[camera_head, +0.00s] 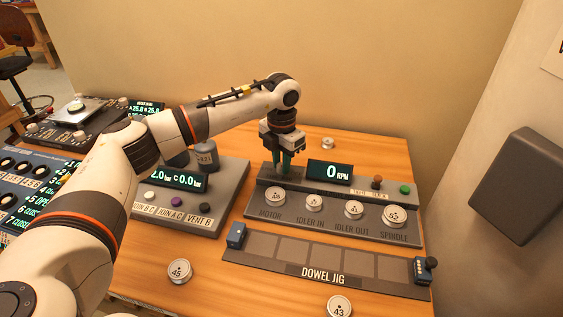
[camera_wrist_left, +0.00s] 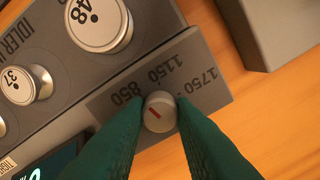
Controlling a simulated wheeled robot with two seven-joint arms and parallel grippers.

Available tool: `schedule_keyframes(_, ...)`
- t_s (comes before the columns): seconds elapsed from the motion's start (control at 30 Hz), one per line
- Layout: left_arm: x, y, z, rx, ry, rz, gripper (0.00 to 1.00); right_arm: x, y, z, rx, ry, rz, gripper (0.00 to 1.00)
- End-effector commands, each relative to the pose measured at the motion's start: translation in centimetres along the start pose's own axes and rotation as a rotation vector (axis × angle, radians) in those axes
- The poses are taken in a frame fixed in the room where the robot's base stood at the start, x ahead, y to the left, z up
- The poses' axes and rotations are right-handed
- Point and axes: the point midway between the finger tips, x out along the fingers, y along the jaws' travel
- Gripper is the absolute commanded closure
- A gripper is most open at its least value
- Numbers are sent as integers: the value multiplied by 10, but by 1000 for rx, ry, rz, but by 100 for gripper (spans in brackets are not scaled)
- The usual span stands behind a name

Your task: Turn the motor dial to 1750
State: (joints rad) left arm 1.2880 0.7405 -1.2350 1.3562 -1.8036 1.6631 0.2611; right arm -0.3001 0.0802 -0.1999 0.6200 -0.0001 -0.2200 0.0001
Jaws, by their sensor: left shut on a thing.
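The motor dial (camera_wrist_left: 160,112) is a small grey knob with a red line, seen in the left wrist view. Its red line points up and left, towards the 850 mark; 1150 and 1750 are printed further round. My left gripper (camera_head: 282,163) reaches down from above at the left end of the grey drive panel (camera_head: 338,206). In the left wrist view its green fingers (camera_wrist_left: 159,115) are shut on the knob, one on each side. In the head view the fingers hide the dial. The panel's display (camera_head: 328,172) reads 0 RPM. My right gripper is not in view.
Silver numbered pulleys (camera_head: 354,210) sit along the panel above the MOTOR, IDLER and SPINDLE labels. Green (camera_head: 405,189) and brown (camera_head: 377,182) buttons are at its right. The dowel jig (camera_head: 325,271) lies in front. Loose pulleys (camera_head: 179,271) lie on the wooden table.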

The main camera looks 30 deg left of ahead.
Motion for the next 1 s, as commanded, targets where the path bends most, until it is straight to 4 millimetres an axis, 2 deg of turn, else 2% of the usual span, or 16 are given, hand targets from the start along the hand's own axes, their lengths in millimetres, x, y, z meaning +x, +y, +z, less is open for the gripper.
schedule_keyframes(1.0, -1, -1, -1, 962, 4, -4, 100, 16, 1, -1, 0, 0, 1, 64)
